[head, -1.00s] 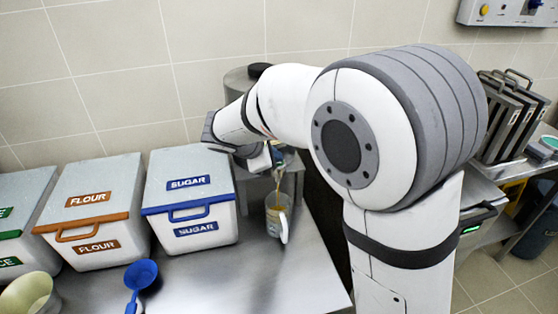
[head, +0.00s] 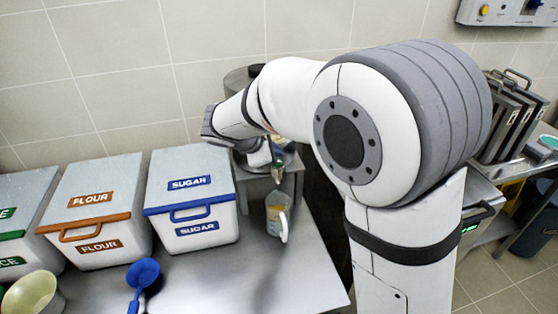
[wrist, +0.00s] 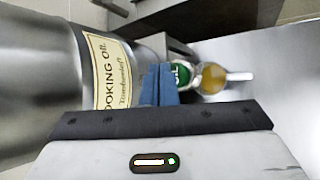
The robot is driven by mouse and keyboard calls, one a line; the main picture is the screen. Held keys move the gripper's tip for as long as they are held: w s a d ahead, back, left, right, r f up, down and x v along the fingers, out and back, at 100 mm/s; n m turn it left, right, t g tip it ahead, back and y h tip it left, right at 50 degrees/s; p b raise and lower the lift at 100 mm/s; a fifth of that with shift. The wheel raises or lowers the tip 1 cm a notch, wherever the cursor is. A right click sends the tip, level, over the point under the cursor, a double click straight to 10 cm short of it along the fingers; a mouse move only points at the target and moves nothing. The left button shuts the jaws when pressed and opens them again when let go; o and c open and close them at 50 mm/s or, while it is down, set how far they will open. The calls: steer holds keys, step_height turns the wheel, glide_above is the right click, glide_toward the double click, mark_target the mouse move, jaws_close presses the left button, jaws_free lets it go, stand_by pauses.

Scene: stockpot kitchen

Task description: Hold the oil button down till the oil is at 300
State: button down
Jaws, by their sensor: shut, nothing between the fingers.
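The steel drum labelled cooking oil (wrist: 70,85) fills the left of the wrist view. In the head view its top (head: 237,80) shows behind my arm. My gripper (wrist: 160,84) is shut and empty, with its blue fingers beside the green oil button (wrist: 181,76). I cannot tell whether they touch it. The measuring jug (head: 277,214) stands on the steel counter below the spout, with amber oil in it. It also shows from above in the wrist view (wrist: 212,79), handle to the right. Its scale is too small to read. No oil stream shows between spout and jug.
White bins of sugar (head: 190,197) and flour (head: 95,205) stand left of the jug. A blue scoop (head: 142,275) and a pale bowl (head: 30,298) lie near the front. The counter (head: 225,280) is clear in front of the jug.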

steer(key=shift+r+p, duration=1.8)
steer(key=shift+r, duration=0.7)
steer(key=shift+f, duration=0.1)
